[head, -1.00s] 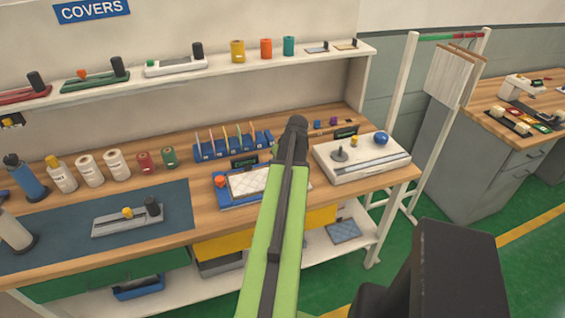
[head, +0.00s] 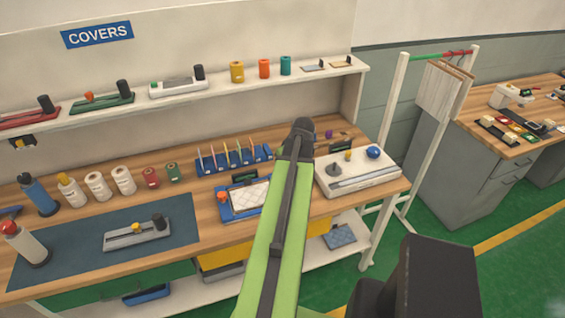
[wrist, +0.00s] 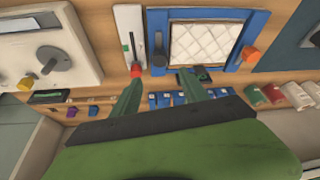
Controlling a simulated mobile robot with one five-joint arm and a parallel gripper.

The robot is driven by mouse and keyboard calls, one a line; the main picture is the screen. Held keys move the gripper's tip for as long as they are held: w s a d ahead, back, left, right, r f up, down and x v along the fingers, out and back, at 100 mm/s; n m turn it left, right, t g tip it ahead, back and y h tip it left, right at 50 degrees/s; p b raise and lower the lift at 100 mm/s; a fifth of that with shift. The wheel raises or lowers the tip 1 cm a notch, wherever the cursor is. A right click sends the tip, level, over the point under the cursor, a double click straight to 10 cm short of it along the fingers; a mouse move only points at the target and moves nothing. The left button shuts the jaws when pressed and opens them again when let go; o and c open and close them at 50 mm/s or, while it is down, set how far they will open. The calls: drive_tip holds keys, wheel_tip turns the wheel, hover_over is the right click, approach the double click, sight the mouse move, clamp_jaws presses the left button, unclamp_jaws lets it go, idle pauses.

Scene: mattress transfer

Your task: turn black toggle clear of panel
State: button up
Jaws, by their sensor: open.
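The panel (wrist: 205,43) is a white quilted pad in a blue frame (wrist: 178,14) on the wooden bench. It also shows in the head view (head: 250,196), partly behind my arm. The black toggle (wrist: 159,60) is at the frame's left side in the wrist view, near the panel's corner; I cannot tell whether it overlaps the panel. In the head view my arm hides it. An orange toggle (wrist: 250,54) is on the opposite side. My gripper (wrist: 161,76) is open and empty, its green fingers either side of the black toggle in the picture; contact is not visible.
A white strip with a red knob (wrist: 137,70) lies beside the frame, near the left finger. A white box (head: 358,173) with a dark knob and blue ball stands to the right. A black sign (head: 245,176) and blue rack (head: 232,160) stand behind the frame.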

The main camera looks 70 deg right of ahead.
drive_tip(key=p+v, duration=0.3)
drive_tip(key=v, duration=0.2)
drive_tip(key=shift+s+a+r, duration=0.1)
drive_tip(key=shift+r, duration=0.2)
